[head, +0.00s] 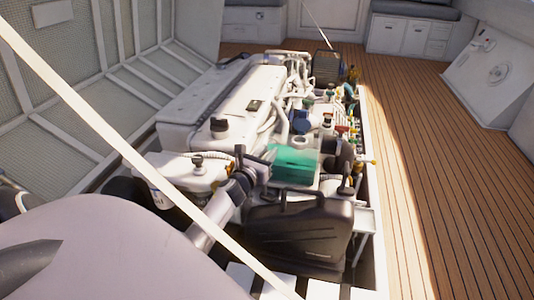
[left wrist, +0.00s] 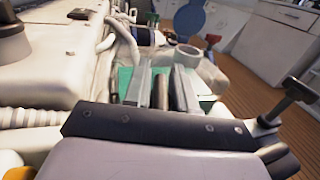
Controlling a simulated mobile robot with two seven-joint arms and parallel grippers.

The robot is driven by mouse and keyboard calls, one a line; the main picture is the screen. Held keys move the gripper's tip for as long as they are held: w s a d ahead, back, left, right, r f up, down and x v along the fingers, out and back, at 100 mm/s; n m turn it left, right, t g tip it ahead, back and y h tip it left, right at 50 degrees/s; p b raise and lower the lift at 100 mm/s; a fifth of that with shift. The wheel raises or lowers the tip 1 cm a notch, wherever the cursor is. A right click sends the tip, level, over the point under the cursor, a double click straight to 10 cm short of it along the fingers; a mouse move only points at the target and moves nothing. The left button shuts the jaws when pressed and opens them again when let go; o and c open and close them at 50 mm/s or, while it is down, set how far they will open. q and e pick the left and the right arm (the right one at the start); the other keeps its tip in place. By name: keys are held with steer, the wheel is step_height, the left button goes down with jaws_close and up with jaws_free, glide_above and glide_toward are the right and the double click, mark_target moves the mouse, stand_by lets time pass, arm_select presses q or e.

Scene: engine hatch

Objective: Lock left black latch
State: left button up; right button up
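My left arm comes in from the lower left of the head view. Its gripper (head: 258,168) is over the front of the engine, beside a teal part (head: 296,165). A black T-shaped handle (left wrist: 298,92) stands at the right of the wrist view, apart from the fingers. A black-knobbed fitting (head: 198,162) is left of the gripper. My right gripper is not in view.
A black case (head: 300,235) stands in front of the engine, close to the gripper. The white engine block (head: 222,100) with hoses fills the middle. A ribbed open hatch panel (head: 75,110) is at left. The wooden deck (head: 425,160) at right is clear.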

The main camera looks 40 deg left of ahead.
arm_select(q)
steer(key=shift+o, duration=0.4)
steer(key=shift+r, duration=0.1)
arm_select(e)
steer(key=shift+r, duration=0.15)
arm_select(q)
steer(key=shift+r, duration=0.25)
step_height(320, 180, up, 9)
steer(key=p, duration=0.6)
step_height(320, 180, up, 10)
steer(key=p, duration=0.7)
steer(key=shift+r, duration=0.15)
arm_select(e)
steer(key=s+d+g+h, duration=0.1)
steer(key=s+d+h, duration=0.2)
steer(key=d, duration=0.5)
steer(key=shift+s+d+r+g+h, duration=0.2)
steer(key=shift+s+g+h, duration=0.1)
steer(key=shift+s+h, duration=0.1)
arm_select(q)
steer(key=shift+a, duration=0.1)
